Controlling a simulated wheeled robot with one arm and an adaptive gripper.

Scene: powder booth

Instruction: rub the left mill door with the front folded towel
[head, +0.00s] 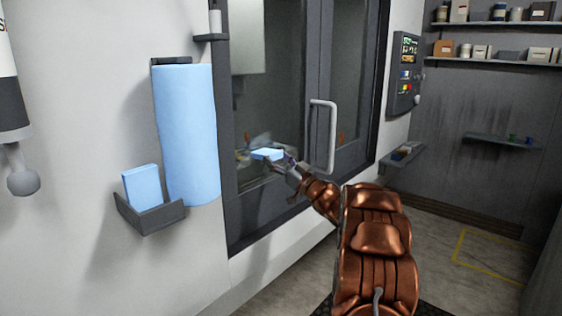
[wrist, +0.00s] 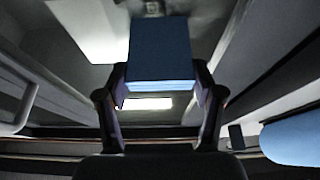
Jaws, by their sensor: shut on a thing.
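My gripper (head: 278,163) is shut on a light blue folded towel (head: 266,154) in front of the left mill door (head: 262,195), a glass panel in a dark frame. In the wrist view the folded towel (wrist: 160,50) stands between the two fingers (wrist: 160,95), with the door glass behind it. The towel is close to the glass; I cannot tell whether it touches. Another blue folded towel (head: 142,186) stands in a dark wall holder (head: 152,219) at the left.
A long blue towel roll (head: 187,135) hangs left of the door. A light vertical handle (head: 332,138) sticks out just right of my gripper. A control panel (head: 405,74) is on the right wall, with a small shelf (head: 403,156) below it. Shelves with boxes (head: 480,51) are farther back.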

